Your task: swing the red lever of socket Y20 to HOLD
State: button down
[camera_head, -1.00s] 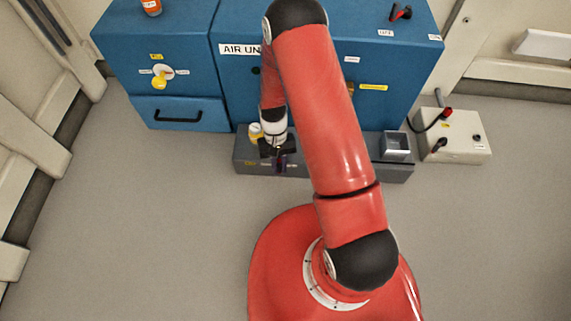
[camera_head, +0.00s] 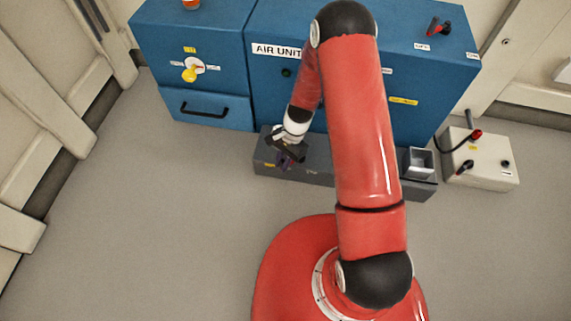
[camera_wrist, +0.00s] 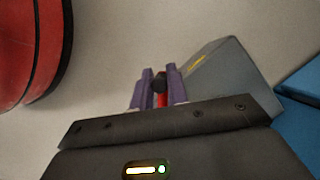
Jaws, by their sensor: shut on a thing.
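My gripper (camera_head: 288,160) is at the left part of a long dark grey box (camera_head: 330,174) on the floor in front of the blue cabinets. In the wrist view its purple fingers (camera_wrist: 159,78) are shut on a red lever (camera_wrist: 162,99) with a dark round end between them. The grey box (camera_wrist: 220,82) is just right of the fingers there, with a small yellow label (camera_wrist: 197,60) on it. I cannot read that label or tell which way the lever points against any HOLD mark. The lever's base is hidden by the gripper.
Blue cabinets (camera_head: 205,110) stand behind the grey box, one marked AIR UNIT. A yellow knob (camera_head: 190,74) is on the left one. A square metal cup (camera_head: 419,162) sits at the box's right end. A pale box (camera_head: 482,160) with a cable is farther right.

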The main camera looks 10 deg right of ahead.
jog(key=shift+w+a+m, duration=0.1)
jog(key=shift+w+m, duration=0.1)
jog(key=shift+m, duration=0.1)
dwell(0.4)
jog(key=c, duration=1.4)
grip_release()
jog(key=shift+o, duration=0.2)
jog(key=shift+r, duration=0.1)
jog(key=p+v, duration=0.1)
jog(key=v, duration=0.6)
jog(key=shift+r, duration=0.25)
jog(key=shift+r, duration=0.1)
